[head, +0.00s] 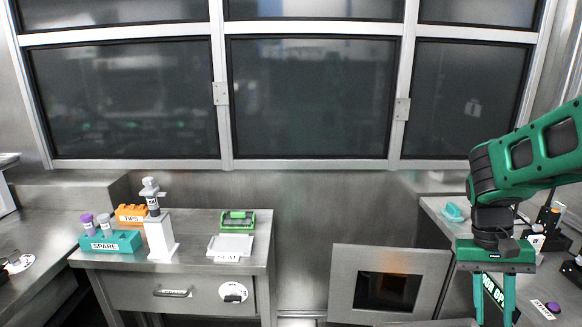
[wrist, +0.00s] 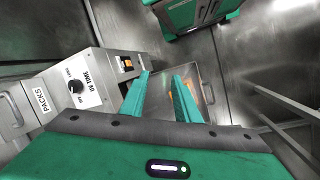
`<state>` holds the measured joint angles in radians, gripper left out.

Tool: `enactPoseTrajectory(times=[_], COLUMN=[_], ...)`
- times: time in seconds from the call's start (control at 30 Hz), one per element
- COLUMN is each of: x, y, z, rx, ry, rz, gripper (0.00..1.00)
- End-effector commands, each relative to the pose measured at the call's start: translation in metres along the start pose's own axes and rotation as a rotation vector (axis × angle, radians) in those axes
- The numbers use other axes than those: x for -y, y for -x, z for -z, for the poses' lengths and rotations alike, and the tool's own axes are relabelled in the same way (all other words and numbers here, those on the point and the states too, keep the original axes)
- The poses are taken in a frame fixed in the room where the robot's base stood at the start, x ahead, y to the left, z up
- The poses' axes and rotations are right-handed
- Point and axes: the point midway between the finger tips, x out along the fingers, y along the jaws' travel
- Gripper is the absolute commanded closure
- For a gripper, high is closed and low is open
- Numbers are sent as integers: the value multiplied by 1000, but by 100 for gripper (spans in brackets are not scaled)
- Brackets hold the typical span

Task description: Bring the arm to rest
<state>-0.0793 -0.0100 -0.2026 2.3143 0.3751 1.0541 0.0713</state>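My gripper (head: 495,304) hangs at the lower right of the head view, at the end of my green and black arm. Its two green fingers point down and stand apart, with nothing held between them. The lower finger ends run close to the bottom edge of that view. In the wrist view my gripper (wrist: 162,82) shows both fingers spread, with an empty gap between them.
An open metal door (head: 345,290) stands left of my gripper. The right counter (head: 440,207) carries a teal item (head: 453,212) and black devices. The left bench (head: 200,275) holds a teal SPARE rack (head: 112,242) and a white stand (head: 160,238). A UV TIME dial panel (wrist: 80,90) is near the fingers.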

Motion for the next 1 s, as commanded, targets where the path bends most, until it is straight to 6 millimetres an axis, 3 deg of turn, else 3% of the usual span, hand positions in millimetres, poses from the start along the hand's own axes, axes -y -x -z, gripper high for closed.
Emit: enactPoseTrajectory(times=[0.2,0.5,0.7,1.0], x=[-38,-62,-64,-64], y=[4,-2,-6,-6], z=[-45,-99,-114,-115], rx=[-49,-129,-153,-155], ry=[-29,-49,-53,-53], rz=[122,244,275,277], gripper=[71,71,71,71])
